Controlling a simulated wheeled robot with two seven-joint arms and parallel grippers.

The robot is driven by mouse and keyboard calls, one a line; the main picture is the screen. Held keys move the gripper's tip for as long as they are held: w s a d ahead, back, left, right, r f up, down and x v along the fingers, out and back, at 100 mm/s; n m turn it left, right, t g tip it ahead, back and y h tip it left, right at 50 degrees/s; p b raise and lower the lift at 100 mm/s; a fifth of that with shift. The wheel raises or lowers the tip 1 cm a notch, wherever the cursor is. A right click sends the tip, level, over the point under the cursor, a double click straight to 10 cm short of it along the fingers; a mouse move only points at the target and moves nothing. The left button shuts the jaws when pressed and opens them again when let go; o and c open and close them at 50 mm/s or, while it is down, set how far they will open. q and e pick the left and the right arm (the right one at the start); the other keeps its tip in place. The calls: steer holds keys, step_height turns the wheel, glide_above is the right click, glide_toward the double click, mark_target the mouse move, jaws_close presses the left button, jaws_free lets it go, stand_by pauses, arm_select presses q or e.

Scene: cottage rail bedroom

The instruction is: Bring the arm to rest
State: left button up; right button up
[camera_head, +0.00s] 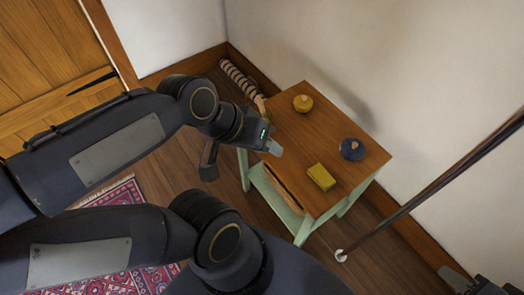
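My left gripper (242,163) is in the middle of the view, at the left edge of a small table with a wooden top (290,142) and pale green legs. Its two fingers stand wide apart with nothing seen between them. One fingertip overlaps the table's edge in the picture; I cannot tell whether it touches. A dark part of what looks like my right gripper (482,284) shows at the bottom right corner, cut off by the frame, so its fingers cannot be judged.
A striped roll (240,81) lies by the wall. A dark pole (430,192) slants at right. A red rug (120,198) and wooden door (45,50) are left.

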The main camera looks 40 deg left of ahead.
arm_select(q)
steer(key=shift+s+d+f+m, duration=0.3)
steer(key=shift+s+d+m, duration=0.25)
steer(key=shift+s, duration=0.2)
step_height(320, 180, up, 8)
steer(key=p, duration=0.7)
steer(key=shift+p, duration=0.4)
